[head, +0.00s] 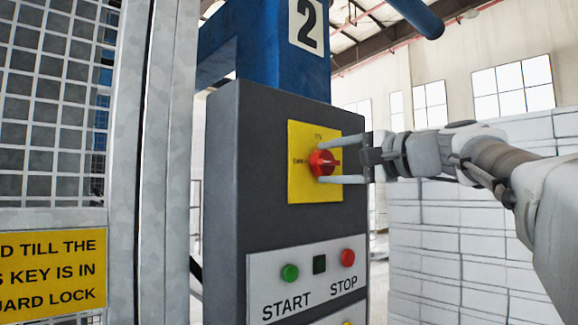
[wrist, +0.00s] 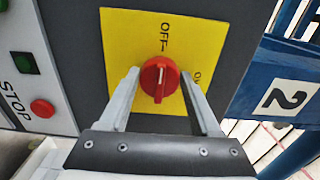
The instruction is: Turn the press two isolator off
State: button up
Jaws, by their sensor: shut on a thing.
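The press two isolator is a red rotary knob (head: 325,163) on a yellow plate (head: 300,190), fixed to the dark grey control box (head: 225,200). My gripper (head: 321,160) reaches in from the right, with one finger above the knob and one below it. In the wrist view the red knob (wrist: 159,84) sits between the two fingertips, and my gripper is shut on it. The knob's grip lies in line with the OFF label (wrist: 165,38), its pale mark facing that label. The ON label is partly hidden beside a finger.
Below the plate, a white panel (head: 270,273) carries a green START button (head: 290,272) and a red STOP button (head: 348,257). A blue press column marked 2 (head: 270,60) stands behind. A mesh guard (head: 50,110) is at left, a white block wall (head: 450,250) at right.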

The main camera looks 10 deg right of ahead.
dwell(0.3)
jog(key=o, duration=1.4)
jog(key=shift+c, duration=0.2)
jog(key=v, duration=1.7)
jog(key=shift+s, duration=0.15)
